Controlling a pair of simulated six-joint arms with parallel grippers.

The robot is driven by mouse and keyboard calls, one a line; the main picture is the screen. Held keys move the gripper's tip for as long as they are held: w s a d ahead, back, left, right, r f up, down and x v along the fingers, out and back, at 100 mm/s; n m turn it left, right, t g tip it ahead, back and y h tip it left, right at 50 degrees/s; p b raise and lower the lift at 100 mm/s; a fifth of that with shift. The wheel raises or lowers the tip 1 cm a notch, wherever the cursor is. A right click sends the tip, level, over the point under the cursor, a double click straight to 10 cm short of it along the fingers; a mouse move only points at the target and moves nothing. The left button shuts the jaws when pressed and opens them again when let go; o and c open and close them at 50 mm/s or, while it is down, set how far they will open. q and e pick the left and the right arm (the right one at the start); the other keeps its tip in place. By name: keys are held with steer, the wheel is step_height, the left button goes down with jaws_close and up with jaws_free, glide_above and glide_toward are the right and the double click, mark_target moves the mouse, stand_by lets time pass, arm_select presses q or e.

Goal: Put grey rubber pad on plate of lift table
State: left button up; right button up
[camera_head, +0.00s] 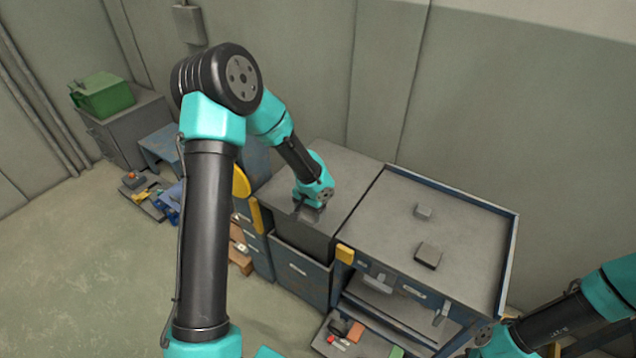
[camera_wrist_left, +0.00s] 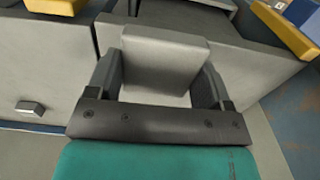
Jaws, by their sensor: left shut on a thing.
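My left gripper (camera_head: 305,213) is low over the grey top of a cabinet (camera_head: 345,165) in the middle of the head view. In the left wrist view its two dark fingers (camera_wrist_left: 160,88) are shut on a grey block-shaped pad (camera_wrist_left: 160,65), one finger on each side. The pad is close to a grey surface (camera_wrist_left: 232,62); I cannot tell whether it touches. In the head view the pad is mostly hidden by the wrist. I cannot tell for sure which surface is the lift table's plate. My right arm shows at the lower right, its gripper out of view.
A blue-edged bench (camera_head: 470,235) stands to the right, with a small grey block (camera_head: 424,212) and a larger dark grey block (camera_head: 428,254) on it. Loose items lie on the shelf below. A green box (camera_head: 102,94) sits on a cabinet at the far left.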

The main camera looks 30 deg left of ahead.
arm_select(q)
steer(key=w+a, duration=0.2)
steer(key=w, duration=0.2)
steer(key=w+a+f, duration=0.1)
steer(key=w+a, duration=0.2)
steer(key=w, duration=0.1)
steer(key=w+a, duration=0.3)
steer(key=w, duration=0.2)
steer(key=shift+f, duration=0.2)
steer(key=shift+f, duration=0.15)
steer(key=shift+f, duration=1.65)
steer(key=o, duration=0.5)
steer(key=shift+f, duration=0.15)
steer(key=o, duration=0.5)
steer(key=shift+c, duration=0.2)
